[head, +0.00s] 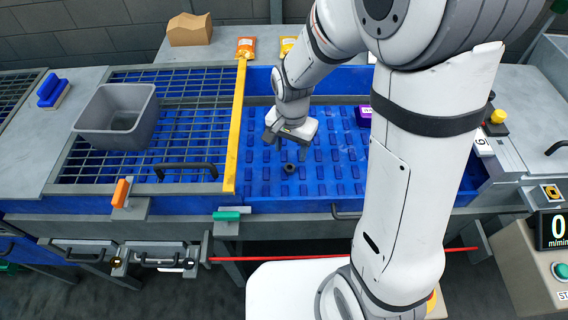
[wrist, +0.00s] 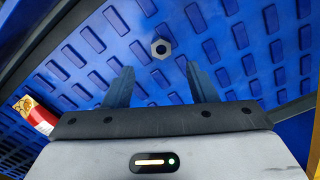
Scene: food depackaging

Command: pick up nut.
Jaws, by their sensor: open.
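The nut (wrist: 161,49) is a grey hexagonal ring with a dark hole. It lies on the blue ribbed belt (wrist: 130,35). In the head view the nut (head: 289,168) shows as a small dark ring near the front of the belt. My gripper (head: 285,147) is above the belt, just behind the nut in that view. In the wrist view my gripper (wrist: 157,82) has its two fingers spread apart with nothing between them. The nut is beyond the fingertips, roughly centred between them, and not touched.
A yellow bar (head: 236,125) borders the belt on the left. A grey bin (head: 117,108) stands on the grating beyond it. A purple box (head: 363,115) is at the belt's right. A red and yellow packet (wrist: 35,114) shows at the wrist view's left. The belt around the nut is clear.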

